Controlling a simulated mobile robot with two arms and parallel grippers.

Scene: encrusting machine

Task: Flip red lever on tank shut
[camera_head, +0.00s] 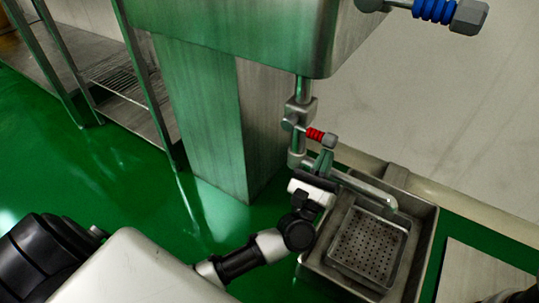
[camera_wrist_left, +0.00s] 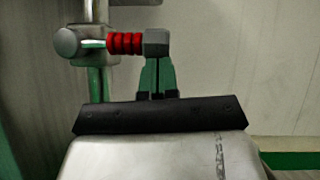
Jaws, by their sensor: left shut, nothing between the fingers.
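The red lever (camera_head: 316,134) sticks out to the right from a metal valve on the pipe under the tank (camera_head: 235,40). It has a ribbed red grip and a grey end cap. In the left wrist view the red lever (camera_wrist_left: 125,43) lies level, with its grey cap (camera_wrist_left: 156,42) at the right end. My left gripper (camera_head: 324,160) is just below the lever's outer end, its green fingers shut and empty. In the left wrist view the gripper tips (camera_wrist_left: 157,64) are right under the cap; I cannot tell whether they touch it.
A metal basin (camera_head: 432,225) with a perforated tray (camera_head: 376,237) stands below the valve's outlet pipe (camera_head: 372,192). A blue-gripped handle (camera_head: 434,10) is at the upper right. A metal shelf rack (camera_head: 127,88) is at the left. Green floor is open between.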

